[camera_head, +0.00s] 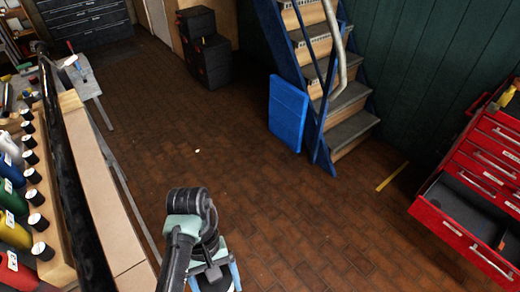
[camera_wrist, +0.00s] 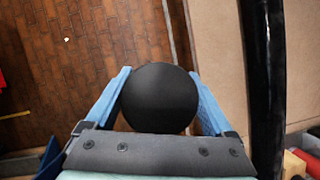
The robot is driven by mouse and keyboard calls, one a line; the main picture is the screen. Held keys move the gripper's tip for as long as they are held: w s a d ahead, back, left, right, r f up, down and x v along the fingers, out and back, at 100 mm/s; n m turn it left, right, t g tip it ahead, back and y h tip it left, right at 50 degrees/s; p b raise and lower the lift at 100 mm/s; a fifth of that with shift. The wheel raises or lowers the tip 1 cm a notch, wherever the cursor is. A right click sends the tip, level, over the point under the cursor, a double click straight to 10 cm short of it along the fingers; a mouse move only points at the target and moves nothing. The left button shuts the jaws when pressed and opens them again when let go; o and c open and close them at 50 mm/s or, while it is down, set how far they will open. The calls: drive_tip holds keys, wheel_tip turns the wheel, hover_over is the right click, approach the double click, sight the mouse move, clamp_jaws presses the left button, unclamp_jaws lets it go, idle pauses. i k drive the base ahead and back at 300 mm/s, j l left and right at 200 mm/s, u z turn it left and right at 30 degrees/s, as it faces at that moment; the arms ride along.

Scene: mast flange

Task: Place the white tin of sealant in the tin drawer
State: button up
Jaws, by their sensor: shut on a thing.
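My gripper (camera_wrist: 160,100) has its blue fingers shut on a round black-topped tin (camera_wrist: 158,97), seen from above in the wrist view. The tin's side is mostly hidden, so I cannot confirm its white colour. In the head view my gripper (camera_head: 213,276) is at the bottom centre, above the brick floor, with the dark tin top (camera_head: 215,284) between the fingers. The red drawer cabinet (camera_head: 492,150) stands at the far right, well apart from my gripper. Its lower drawer (camera_head: 440,222) is pulled out and its visible inside is dark. The labels are too small to read.
A bench shelf (camera_head: 50,200) with several coloured bottles (camera_head: 12,200) runs along the left. A blue-railed staircase (camera_head: 330,75) with a blue panel (camera_head: 288,113) stands at the back. Black boxes (camera_head: 205,50) stand near the door. The brick floor (camera_head: 320,225) between bench and cabinet is clear.

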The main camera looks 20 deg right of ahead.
sight(448, 207)
drive_tip(key=i+l+z, duration=0.15)
drive_tip(key=l, duration=0.2)
drive_tip(key=l+z, duration=0.1)
drive_tip(key=l, duration=0.3)
drive_tip(key=i+l+z, duration=0.15)
drive_tip(key=l, duration=0.15)
drive_tip(key=i+l+z, duration=0.1)
drive_tip(key=l, duration=0.25)
drive_tip(key=i+l+z, duration=0.35)
drive_tip(key=l, duration=0.4)
drive_tip(key=i+l+z, duration=0.2)
drive_tip(key=l, duration=0.35)
drive_tip(key=i+l+z, duration=0.25)
drive_tip(key=l, duration=0.3)
drive_tip(key=i+l+z, duration=0.2)
drive_tip(key=l, duration=0.3)
drive_tip(key=i+l+z, duration=0.2)
drive_tip(key=i+l, duration=0.2)
